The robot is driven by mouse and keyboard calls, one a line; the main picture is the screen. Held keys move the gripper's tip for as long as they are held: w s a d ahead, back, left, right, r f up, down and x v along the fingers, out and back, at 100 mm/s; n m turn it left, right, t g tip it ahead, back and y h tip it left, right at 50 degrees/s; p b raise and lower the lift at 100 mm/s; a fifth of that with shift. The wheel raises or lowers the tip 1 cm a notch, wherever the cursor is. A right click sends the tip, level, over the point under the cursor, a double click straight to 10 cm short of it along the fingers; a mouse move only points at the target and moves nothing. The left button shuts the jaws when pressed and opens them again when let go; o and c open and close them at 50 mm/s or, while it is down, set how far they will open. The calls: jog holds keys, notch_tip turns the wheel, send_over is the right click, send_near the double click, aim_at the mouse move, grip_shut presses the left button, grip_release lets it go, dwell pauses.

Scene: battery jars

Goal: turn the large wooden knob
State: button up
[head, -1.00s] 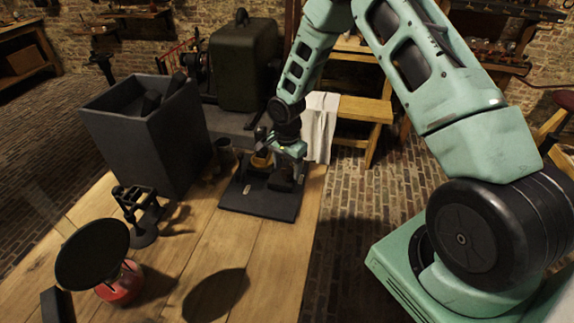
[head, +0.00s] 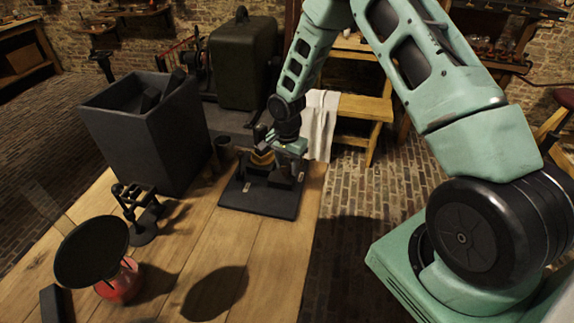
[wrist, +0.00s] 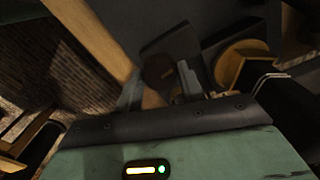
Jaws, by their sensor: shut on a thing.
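A dark square base board (head: 238,200) lies flat at the far right end of the wooden table and carries a small apparatus. My gripper (head: 286,170) points down over the right part of this board. In the wrist view my gripper (wrist: 160,82) is shut on a brown rounded wooden knob (wrist: 157,68), with a finger on each side. The knob is dark and partly hidden by the fingers; in the head view the gripper hides it. A tan round part (wrist: 236,60) with a dark piece on it stands beside the gripper, also on the board.
A tall dark open box (head: 150,145) stands left of the board, with a small dark cup (head: 224,152) between them. A black stand (head: 140,215) and a red-based piece with a black disc (head: 92,252) are nearer. The front table middle is clear.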

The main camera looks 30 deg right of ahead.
jog(key=n+b, duration=0.1)
jog(key=n, duration=1.1)
jog(key=shift+n+b, duration=0.3)
jog(key=shift+b, duration=0.05)
jog(key=n, duration=0.3)
jog(key=shift+n, duration=0.3)
jog(key=n, duration=0.3)
jog(key=shift+n+p, duration=0.3)
jog(key=n, duration=0.3)
jog(key=shift+r+n+p, duration=0.1)
jog(key=shift+n+p, duration=0.2)
jog(key=shift+p, duration=0.05)
jog(key=n+p, duration=0.1)
jog(key=n, duration=0.2)
jog(key=shift+n, duration=0.3)
jog(key=shift+n+p, duration=0.4)
jog(key=shift+n, duration=1.4)
